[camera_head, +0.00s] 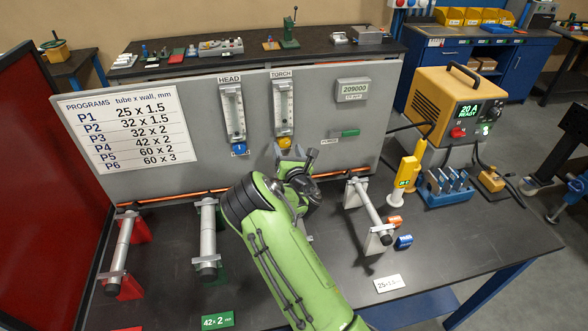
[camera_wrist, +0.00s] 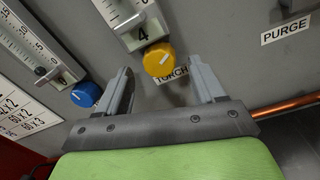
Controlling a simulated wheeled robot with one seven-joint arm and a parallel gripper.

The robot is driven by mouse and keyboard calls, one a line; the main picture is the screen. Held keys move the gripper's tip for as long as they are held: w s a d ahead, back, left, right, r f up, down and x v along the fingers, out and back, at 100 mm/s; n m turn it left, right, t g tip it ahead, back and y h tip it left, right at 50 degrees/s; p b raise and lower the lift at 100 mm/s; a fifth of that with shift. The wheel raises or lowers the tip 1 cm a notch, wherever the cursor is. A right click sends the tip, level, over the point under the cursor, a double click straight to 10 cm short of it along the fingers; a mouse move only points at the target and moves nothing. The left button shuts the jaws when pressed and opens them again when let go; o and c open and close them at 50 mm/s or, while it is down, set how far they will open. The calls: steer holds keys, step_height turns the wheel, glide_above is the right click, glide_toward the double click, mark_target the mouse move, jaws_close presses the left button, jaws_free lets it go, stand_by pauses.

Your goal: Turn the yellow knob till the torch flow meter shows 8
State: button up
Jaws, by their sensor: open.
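The yellow knob (camera_head: 284,142) sits under the torch flow meter (camera_head: 283,100) on the grey panel. In the wrist view the yellow knob (camera_wrist: 159,60) has a pale mark on its face and lies between and beyond my fingertips. My gripper (camera_head: 290,152) is open and empty just in front of the panel. Its two fingers (camera_wrist: 164,78) stand either side of the knob, apparently not touching it. The lower end of the torch meter (camera_wrist: 130,18) shows a scale number 4; its upper part is out of the wrist view, and I cannot read its level.
The head flow meter (camera_head: 231,112) with its blue knob (camera_head: 239,149) stands left of the torch meter. A purge label (camera_wrist: 285,28) is to the right. A copper pipe (camera_wrist: 285,107) runs low along the panel. Tube stands (camera_head: 208,235) and a torch (camera_head: 405,172) stand on the bench.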

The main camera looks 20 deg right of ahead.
steer(key=s+a+b, duration=0.2)
steer(key=s+b, duration=0.5)
steer(key=s, duration=0.5)
steer(key=shift+s, duration=0.15)
steer(key=shift+f, duration=0.1)
steer(key=shift+c, duration=0.3)
